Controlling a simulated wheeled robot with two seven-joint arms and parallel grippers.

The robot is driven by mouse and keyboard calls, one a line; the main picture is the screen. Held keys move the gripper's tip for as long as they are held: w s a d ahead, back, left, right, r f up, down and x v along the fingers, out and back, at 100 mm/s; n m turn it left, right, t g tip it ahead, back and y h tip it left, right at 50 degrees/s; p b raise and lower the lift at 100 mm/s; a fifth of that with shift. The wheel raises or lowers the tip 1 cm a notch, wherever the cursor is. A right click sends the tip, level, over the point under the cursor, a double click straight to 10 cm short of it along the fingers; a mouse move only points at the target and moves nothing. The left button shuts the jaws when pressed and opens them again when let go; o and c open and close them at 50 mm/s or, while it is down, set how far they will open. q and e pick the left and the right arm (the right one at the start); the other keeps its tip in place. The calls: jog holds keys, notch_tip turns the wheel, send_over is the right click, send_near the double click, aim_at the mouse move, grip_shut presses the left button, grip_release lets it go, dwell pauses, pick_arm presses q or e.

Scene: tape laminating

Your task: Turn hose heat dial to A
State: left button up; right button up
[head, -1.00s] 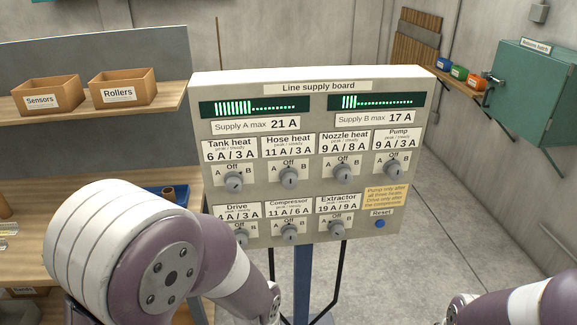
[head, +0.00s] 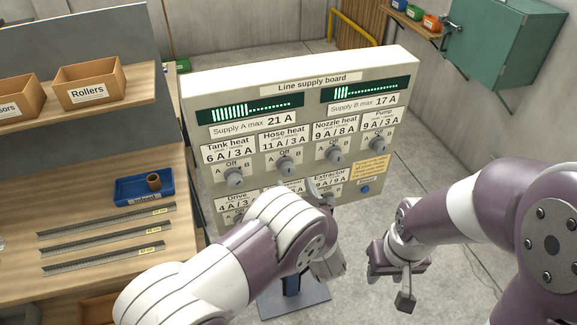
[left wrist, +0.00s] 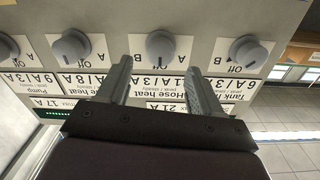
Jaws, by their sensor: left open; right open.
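The hose heat dial (head: 285,165) is a grey knob on the line supply board (head: 200,120), second from left in the upper row. Its marks read A, Off and B; its pointer looks near Off, but is too small to be sure. In the left wrist view, turned upside down, the hose heat dial (left wrist: 160,46) lies ahead of my left gripper (left wrist: 158,70), centred between the open, empty fingers and not gripped. In the head view my left arm covers part of the board's lower row. My right gripper (head: 392,283) is open and empty, low at right of the board.
The tank heat dial (left wrist: 247,52) and nozzle heat dial (left wrist: 72,46) stand on either side of the hose heat dial. A blue reset button (head: 365,189) is at the board's lower right. A wooden workbench (head: 60,205) stands at left. Floor is clear at right.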

aim_at(289, 173)
pick_arm(q)
jog(key=p+x, duration=0.1)
jog(key=x, duration=0.4)
jog(key=shift+a, duration=0.1)
jog(key=shift+w, duration=0.25)
jog(key=c, duration=1.1)
jog(key=shift+o, duration=0.2)
jog(key=shift+f, duration=0.1)
